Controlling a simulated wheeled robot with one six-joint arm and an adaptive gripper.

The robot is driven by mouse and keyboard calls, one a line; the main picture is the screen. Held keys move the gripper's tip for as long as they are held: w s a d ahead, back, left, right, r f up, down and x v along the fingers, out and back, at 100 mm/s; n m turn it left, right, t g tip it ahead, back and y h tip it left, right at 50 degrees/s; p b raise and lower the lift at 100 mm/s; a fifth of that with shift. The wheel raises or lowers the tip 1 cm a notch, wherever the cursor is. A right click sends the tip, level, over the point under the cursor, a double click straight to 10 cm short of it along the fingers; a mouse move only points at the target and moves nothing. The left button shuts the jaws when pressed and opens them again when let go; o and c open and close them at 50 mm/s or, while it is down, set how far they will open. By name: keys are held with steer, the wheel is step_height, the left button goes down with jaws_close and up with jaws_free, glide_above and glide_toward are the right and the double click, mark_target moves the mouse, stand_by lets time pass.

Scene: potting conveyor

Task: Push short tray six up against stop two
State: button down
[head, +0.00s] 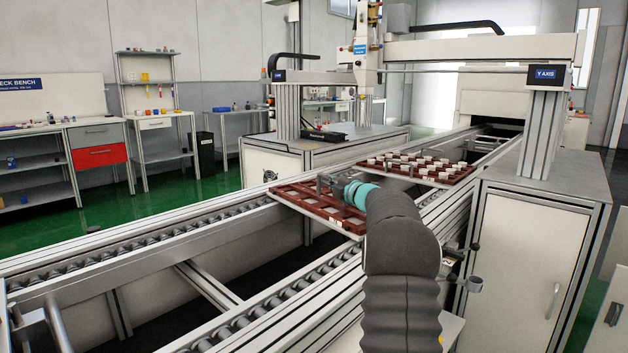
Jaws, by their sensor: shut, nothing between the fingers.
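A brown-red tray (290,200) with open, mostly empty compartments lies across the conveyor rollers near the middle. A small pale label is on its near edge, too small to read, so I cannot tell for sure that it is short tray six. My gripper (324,184) is shut and empty, over or at this tray beyond my teal wrist rings; whether it touches the tray I cannot tell. My arm hides the tray's right part. A small tag (447,262) that seems to read 2 sits by the right rail; stop two itself is not clear to see.
A second brown-red tray (457,175) holding several white pieces lies farther along the conveyor, with a gap before it. A gantry (430,50) spans the line there. A cabinet (530,250) stands close on the right. The near rollers (130,243) are clear.

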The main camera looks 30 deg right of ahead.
mark_target(323, 206)
steer(key=shift+s+d+f, duration=0.1)
steer(key=shift+d+f, duration=0.05)
steer(key=shift+d, duration=0.55)
steer(key=shift+a, duration=0.1)
steer(key=shift+a+f+b, duration=0.1)
steer(key=shift+a+b, duration=0.1)
steer(key=shift+b, duration=0.1)
steer(key=a+b, duration=0.1)
steer(key=a, duration=0.1)
steer(key=s+a+b, duration=0.1)
steer(key=shift+s+a+f+b, duration=0.1)
steer(key=shift+a+b, duration=0.3)
steer(key=s, duration=0.6)
steer(key=s+d, duration=0.1)
steer(key=s, duration=0.3)
steer(key=shift+r+b, duration=0.3)
